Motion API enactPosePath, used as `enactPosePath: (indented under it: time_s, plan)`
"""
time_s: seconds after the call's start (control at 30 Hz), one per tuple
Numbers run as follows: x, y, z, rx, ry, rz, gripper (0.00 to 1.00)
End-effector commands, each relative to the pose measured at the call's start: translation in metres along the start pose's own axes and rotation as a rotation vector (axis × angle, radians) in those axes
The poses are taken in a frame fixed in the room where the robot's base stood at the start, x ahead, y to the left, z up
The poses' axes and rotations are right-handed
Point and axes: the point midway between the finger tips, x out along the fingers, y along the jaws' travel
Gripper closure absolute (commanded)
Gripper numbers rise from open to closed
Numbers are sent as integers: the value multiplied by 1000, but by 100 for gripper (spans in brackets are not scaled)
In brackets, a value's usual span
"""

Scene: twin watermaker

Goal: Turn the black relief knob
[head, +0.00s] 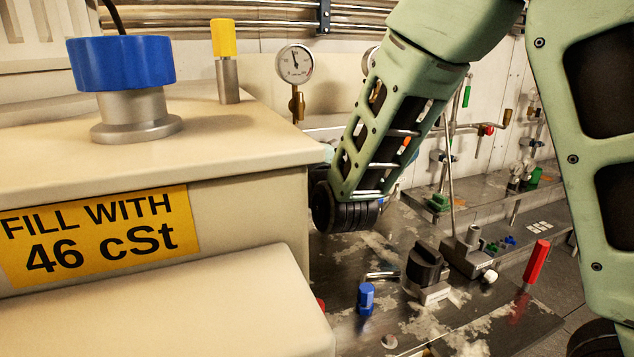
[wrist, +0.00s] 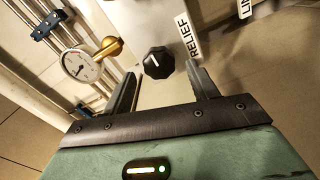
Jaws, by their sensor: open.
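The black relief knob (wrist: 157,62) shows in the wrist view, faceted, with a white pointer mark. It sits on a light grey panel beside a white label reading RELIEF (wrist: 188,36). My gripper (wrist: 161,70) is open, one finger to each side of the knob in the picture. The knob appears just ahead of the fingertips; I cannot tell whether they touch it. In the head view my gripper is hidden behind the beige tank, and I cannot make out the relief knob there.
A round gauge (wrist: 82,65) with a brass fitting is left of the knob. In the head view the beige tank (head: 245,200) bears a blue cap (head: 120,63) and a yellow-topped post (head: 223,38). Another black knob (head: 424,265), a blue knob (head: 366,297) and a red handle (head: 537,262) stand below.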

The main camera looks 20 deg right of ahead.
Motion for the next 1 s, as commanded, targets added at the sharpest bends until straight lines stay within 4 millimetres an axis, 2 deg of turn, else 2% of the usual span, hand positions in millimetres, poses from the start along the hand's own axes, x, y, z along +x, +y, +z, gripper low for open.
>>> enactPosePath:
  time_s: [0.1, 0.33, 0.67, 0.87, 1.0]
  plan:
    - [-30, -2, -1, 1, 4, -1, 41]
    - [-82, -4, 0, 3, 5, 1, 41]
    - [-94, -6, 2, 1, -7, 7, 41]
    - [-107, -6, 2, 3, 2, 3, 41]
    - [-122, -2, 0, 4, 2, 2, 41]
